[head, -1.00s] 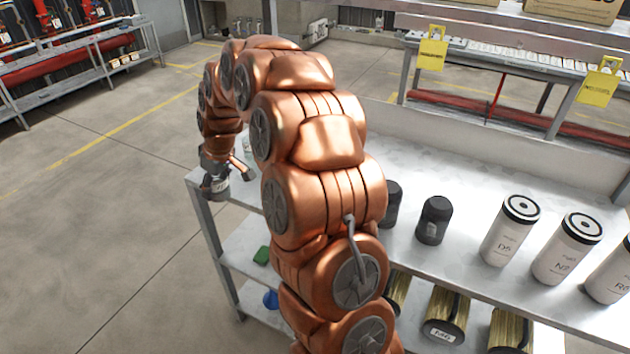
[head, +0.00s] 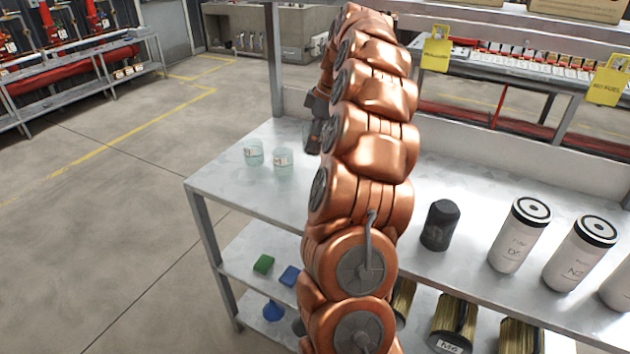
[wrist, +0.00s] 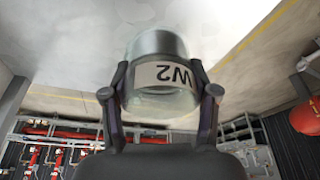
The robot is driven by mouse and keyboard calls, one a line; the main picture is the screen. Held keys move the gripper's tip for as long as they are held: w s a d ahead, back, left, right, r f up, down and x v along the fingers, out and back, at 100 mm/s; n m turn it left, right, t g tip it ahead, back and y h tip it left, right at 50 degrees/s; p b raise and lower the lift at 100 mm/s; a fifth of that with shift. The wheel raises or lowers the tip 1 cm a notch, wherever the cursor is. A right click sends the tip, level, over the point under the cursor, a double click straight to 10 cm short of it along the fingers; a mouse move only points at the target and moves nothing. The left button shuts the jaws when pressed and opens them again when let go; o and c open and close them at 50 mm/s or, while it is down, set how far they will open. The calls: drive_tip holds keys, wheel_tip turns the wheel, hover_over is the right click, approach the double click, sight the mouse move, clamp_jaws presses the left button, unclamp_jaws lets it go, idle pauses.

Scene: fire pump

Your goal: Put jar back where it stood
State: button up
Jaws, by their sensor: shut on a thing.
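In the wrist view my gripper (wrist: 161,82) is shut on a clear glass jar (wrist: 159,44). The jar has a grey rim and a pale label reading W2, which appears upside down. One finger lies on each side of it. In the head view my gripper (head: 314,136) is dark and partly hidden by my copper arm, above the left part of the bench. Two pale glass jars, a left one (head: 253,153) and a right one (head: 283,161), show left of it on the bench. I cannot tell whether either is the held jar.
The metal bench (head: 228,178) has clear surface at its left end. A dark canister (head: 440,226) and several white canisters, one marked D5 (head: 519,235), stand at right. The lower shelf holds a green block (head: 263,264) and a blue block (head: 290,275).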

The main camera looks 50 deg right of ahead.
wheel_tip(320, 180, down, 9)
drive_tip(key=shift+f+p, duration=0.1)
drive_tip(key=shift+p, duration=1.05)
drive_tip(key=shift+f, duration=0.35)
drive_tip(key=shift+f, duration=0.15)
drive_tip(key=o, duration=1.4)
drive_tip(key=shift+c, duration=0.2)
drive_tip(key=shift+r, duration=0.2)
drive_tip(key=b+v, duration=0.3)
drive_tip(key=v, duration=0.9)
